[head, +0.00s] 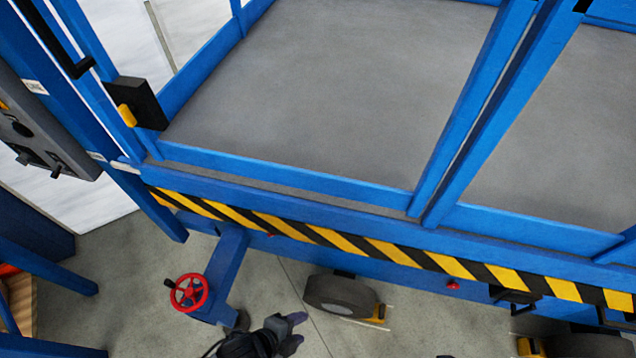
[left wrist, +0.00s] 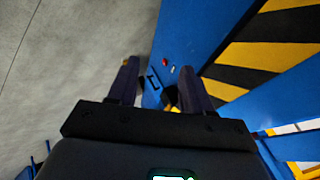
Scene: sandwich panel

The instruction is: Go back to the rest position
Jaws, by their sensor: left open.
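My left gripper (head: 293,331) is low in the head view, over the concrete floor in front of the platform. In the left wrist view its two dark fingers (left wrist: 160,82) are spread apart with nothing held between them. A blue metal part with a small red spot and a dark latch-like shape (left wrist: 158,76) shows behind the gap. I cannot tell how far the fingers are from it. My right gripper is not in view.
The blue platform (head: 330,90) has a striped edge (head: 330,238). A red handwheel (head: 189,292) on a blue leg stands left of my gripper. A wheel (head: 340,294) is to its right. A grey control box (head: 35,130) is at left. Bare floor (head: 130,290) lies in front.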

